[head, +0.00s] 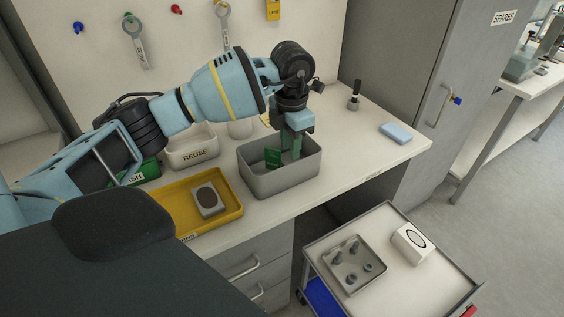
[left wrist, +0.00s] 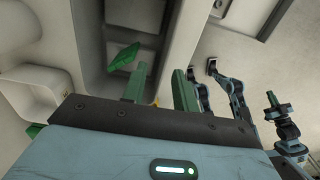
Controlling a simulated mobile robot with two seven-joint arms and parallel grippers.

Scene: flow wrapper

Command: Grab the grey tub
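The grey tub (head: 285,182) is an open rectangular box standing on the bench near its front edge. My left gripper (head: 293,150) points down at the tub, its green fingers reaching to the tub's opening. In the left wrist view, the left gripper's fingers (left wrist: 160,88) stand apart, with the tub's wall (left wrist: 180,40) seemingly between them. I cannot tell whether they touch the wall. A green flat piece (head: 273,158) is in the tub and also shows in the left wrist view (left wrist: 124,57). My right gripper is out of view.
A yellow tray (head: 228,215) with a grey block (head: 207,200) is left of the tub. A white REUSE bin (head: 195,155) stands behind. A blue block (head: 395,133) lies right. A cart (head: 390,290) carries a parts tray (head: 345,282) and white box (head: 412,243).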

